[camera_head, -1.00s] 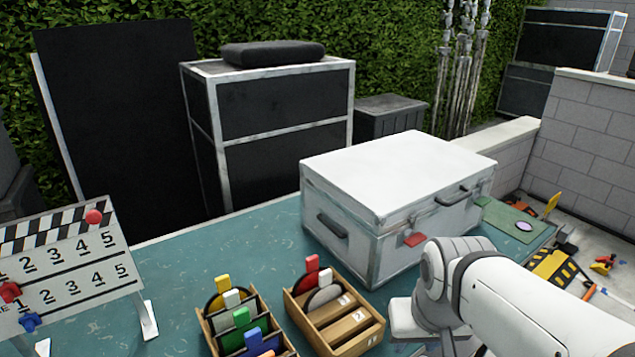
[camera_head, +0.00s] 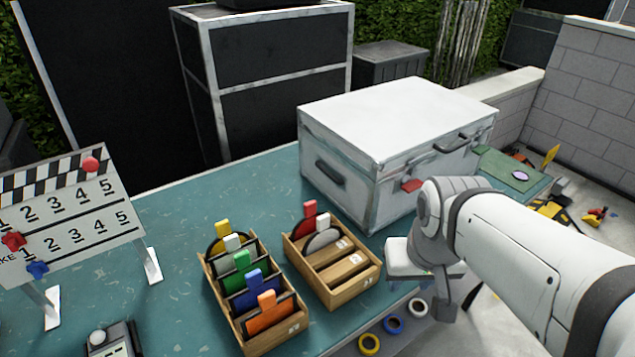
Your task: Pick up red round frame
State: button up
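The red round frame (camera_head: 310,212) stands upright at the back of the right wooden rack. Its red tab sticks up, and a pale half-round disc shows just in front of the tab. The rest of the disc is hidden in the rack. The right wooden rack (camera_head: 362,283) has bare slots in front of it. My gripper (camera_head: 444,308) seems to be the grey end of my arm, to the right of the rack and lower in the picture, well apart from the frame. Its fingers are too unclear to read.
The left wooden rack (camera_head: 236,325) holds several frames with yellow, white, green, blue and orange tabs. A large white case (camera_head: 360,180) stands behind the right rack. A clapperboard (camera_head: 75,225) is at left. Tape rolls (camera_head: 393,325) lie near the bottom. The teal table between is clear.

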aim_at(307, 225)
jog(key=u, duration=2.2)
jog(key=k, duration=1.05)
jog(key=z, duration=1.05)
jog(key=i, duration=0.95)
